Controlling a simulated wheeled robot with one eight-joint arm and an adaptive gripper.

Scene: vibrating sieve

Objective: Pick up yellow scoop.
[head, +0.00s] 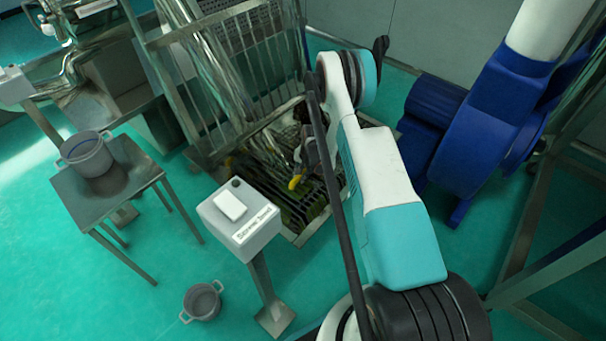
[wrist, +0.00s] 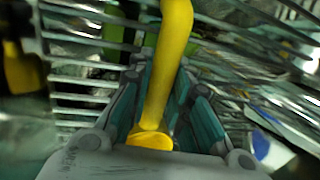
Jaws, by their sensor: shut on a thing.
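The yellow scoop (wrist: 172,62) is in my gripper (wrist: 160,105). In the wrist view its long yellow handle stands between the two teal finger pads, with its round end low in the jaws. The fingers are shut on the handle. In the head view a small yellow part of the scoop (head: 295,182) shows beside the arm, above the barred grate. The rest of the scoop and most of my gripper are hidden behind my arm there.
A metal grate (head: 310,212) lies under the gripper, with a barred frame (head: 215,85) behind it. A control box (head: 240,218) stands close in front. A pot (head: 87,154) sits on a metal table; another pot (head: 202,301) is on the floor. A blue machine (head: 465,140) stands right.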

